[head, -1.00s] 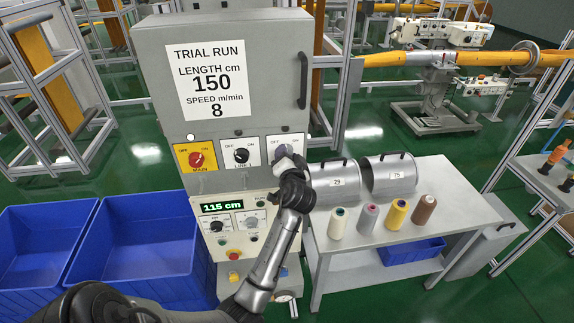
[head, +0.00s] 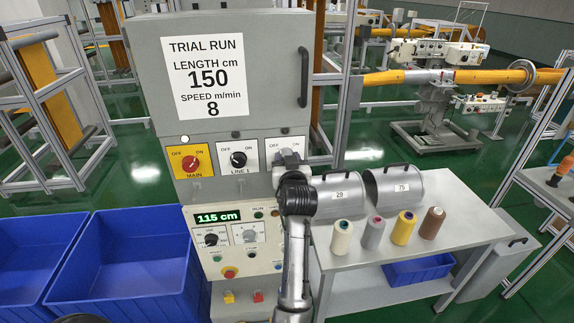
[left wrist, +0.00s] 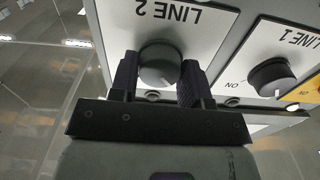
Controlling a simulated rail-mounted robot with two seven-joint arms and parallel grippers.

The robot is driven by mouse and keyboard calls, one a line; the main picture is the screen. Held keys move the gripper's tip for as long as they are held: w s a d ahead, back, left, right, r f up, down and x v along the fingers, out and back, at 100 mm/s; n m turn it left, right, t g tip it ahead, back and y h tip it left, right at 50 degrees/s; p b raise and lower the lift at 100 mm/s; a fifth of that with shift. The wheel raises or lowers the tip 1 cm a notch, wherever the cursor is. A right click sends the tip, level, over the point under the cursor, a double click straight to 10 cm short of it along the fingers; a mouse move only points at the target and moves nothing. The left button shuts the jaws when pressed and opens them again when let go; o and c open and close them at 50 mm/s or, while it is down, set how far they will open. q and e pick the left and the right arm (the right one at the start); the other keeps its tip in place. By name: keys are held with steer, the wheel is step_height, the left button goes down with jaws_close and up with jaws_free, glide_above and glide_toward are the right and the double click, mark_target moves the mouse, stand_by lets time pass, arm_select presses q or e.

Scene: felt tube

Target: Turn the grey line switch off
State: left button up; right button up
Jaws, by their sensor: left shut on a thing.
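The grey line switch is a round knob (left wrist: 160,66) on the white LINE 2 plate, seen upside down in the left wrist view. A white mark shows on its rim. My left gripper (left wrist: 160,80) is shut on this knob, one dark finger on each side. In the head view my left gripper (head: 289,162) covers most of the switch and part of its plate (head: 296,143). My right gripper is not in view.
Beside it are the black LINE 1 knob (head: 238,159) and the red MAIN knob (head: 191,162) on yellow. Below, a control panel (head: 267,236) has a display reading 115 cm. A table (head: 455,215) with spools and two metal drums stands right; blue bins (head: 135,255) stand left.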

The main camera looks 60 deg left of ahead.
arm_select(q)
steer(key=shift+n, duration=0.3)
stand_by(0.4)
steer(key=o, duration=0.9)
steer(key=shift+b+v, duration=0.5)
steer(key=shift+v, duration=3.3)
